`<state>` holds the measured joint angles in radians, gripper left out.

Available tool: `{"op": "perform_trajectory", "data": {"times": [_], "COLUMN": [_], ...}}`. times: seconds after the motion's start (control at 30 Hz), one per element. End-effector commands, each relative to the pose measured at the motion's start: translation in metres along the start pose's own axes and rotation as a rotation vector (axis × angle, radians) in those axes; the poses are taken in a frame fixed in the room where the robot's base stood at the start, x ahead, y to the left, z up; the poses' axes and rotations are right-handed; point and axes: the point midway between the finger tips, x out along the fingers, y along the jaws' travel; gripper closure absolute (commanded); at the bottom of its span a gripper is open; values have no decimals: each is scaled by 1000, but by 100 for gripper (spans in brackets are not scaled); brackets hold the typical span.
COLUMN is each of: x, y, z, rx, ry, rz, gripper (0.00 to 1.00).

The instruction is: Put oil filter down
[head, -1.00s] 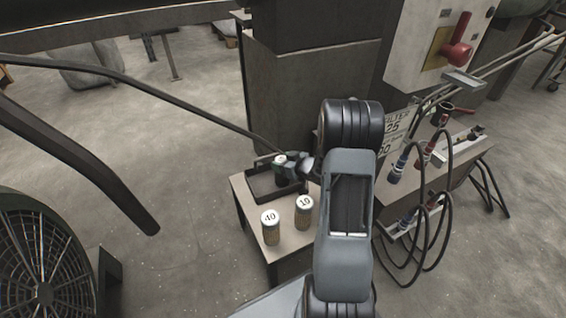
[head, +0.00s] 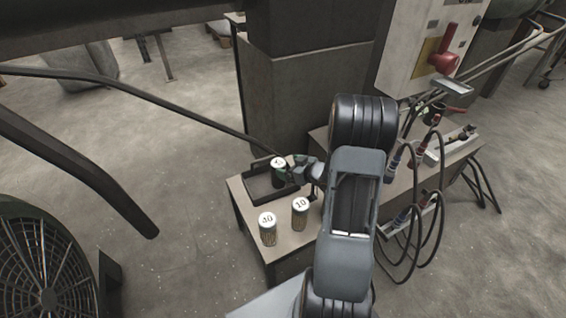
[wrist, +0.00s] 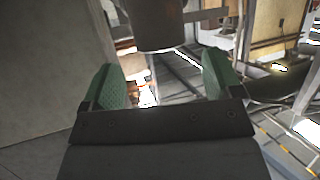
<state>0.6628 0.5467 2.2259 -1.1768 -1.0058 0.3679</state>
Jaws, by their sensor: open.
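A dark oil filter (head: 279,176) with a white numbered top stands upright in the black tray (head: 262,196) on the small table. Its number is too small to read. My gripper (head: 292,166) is close to the right of this filter, near its upper part. In the wrist view the green finger pads of my gripper (wrist: 163,82) are spread wide with nothing between them. A dark rounded body (wrist: 157,24), seemingly the filter, shows beyond the fingertips at the top. Two mesh filters, marked 40 (head: 268,230) and 10 (head: 300,214), stand on the table in front of the tray.
The small table (head: 284,243) has bare room around the two mesh filters. A dark pillar (head: 305,90) rises behind it. A bench with hoses (head: 416,215) stands to the right. A dark rail (head: 150,98) runs in from the left.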

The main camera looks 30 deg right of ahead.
Motion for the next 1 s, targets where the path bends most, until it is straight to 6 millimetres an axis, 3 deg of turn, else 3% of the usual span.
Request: {"op": "perform_trajectory", "data": {"times": [0.1,0.27,0.47,0.57,0.67,0.9,1.0], "x": [-12,-14,-27,-49,-74,-130,-146], "y": [0,4,-3,-26,-61,-156,-184], "z": [-2,-17,-64,-82,-90,-88,-86], "rx": [-2,-45,-89,-44,31,202,240], "ry": [-4,-68,-284,-417,-545,-794,-861], "rz": [5,85,338,438,473,366,303], "gripper": [15,15,15,15,15,15,15]}}
